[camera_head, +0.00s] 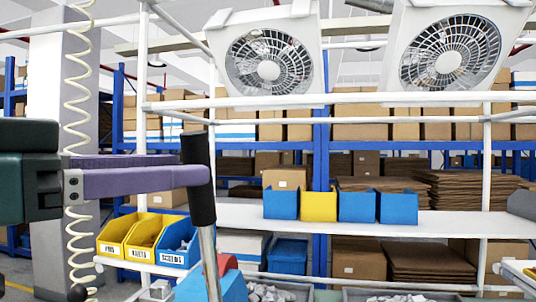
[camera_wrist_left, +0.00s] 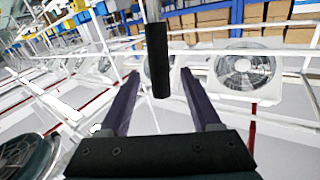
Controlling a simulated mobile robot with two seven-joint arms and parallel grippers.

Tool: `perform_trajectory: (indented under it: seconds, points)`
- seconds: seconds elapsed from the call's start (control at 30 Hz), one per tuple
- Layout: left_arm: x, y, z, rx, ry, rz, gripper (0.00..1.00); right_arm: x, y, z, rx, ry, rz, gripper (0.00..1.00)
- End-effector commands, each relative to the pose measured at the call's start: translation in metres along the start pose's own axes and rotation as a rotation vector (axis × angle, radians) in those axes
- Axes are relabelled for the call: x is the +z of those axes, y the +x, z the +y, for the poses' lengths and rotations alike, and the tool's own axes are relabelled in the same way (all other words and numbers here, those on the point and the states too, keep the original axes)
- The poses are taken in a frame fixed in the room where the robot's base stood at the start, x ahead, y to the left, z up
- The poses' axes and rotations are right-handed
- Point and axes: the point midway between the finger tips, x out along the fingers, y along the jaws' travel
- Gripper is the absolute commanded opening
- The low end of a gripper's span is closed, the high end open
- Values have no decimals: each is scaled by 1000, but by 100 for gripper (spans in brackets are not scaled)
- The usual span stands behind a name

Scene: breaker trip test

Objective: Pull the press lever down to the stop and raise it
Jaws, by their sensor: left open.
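The press lever shows in the head view as a black grip (camera_head: 196,148) on a bare metal rod (camera_head: 208,258), standing nearly upright with a slight tilt. My left gripper (camera_head: 196,171) comes in from the left with its purple fingers level, one on the near side of the grip and one on the far side. In the left wrist view, the black grip (camera_wrist_left: 157,55) stands between the spread fingertips of my left gripper (camera_wrist_left: 160,75), with a gap visible on both sides. The gripper is open. My right gripper is in neither view.
A blue and red body (camera_head: 222,284) sits low by the rod. Yellow bins (camera_head: 112,238) and a blue bin (camera_head: 172,243) stand left of the lever. A white shelf (camera_head: 440,223) with small bins runs behind. A coiled cable (camera_head: 76,100) hangs at left.

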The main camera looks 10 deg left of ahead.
Motion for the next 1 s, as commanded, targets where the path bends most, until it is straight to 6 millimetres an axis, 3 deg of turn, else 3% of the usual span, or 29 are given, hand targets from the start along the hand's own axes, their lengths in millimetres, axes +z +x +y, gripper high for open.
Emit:
perform_trajectory:
  seconds: [0.03, 0.3, 0.5, 0.77, 1.0]
  points:
    - [-9, 10, -2, -4, -6, 4, 64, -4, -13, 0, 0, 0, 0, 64]
    - [-4, 55, -1, -1, -2, -1, 64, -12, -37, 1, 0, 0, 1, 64]
    - [0, 67, 0, 0, 0, -4, 64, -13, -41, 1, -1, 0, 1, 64]
    - [1, 68, 1, 0, 1, -4, 64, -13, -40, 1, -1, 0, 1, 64]
    - [1, 68, 0, 0, 1, -4, 38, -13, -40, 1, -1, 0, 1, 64]
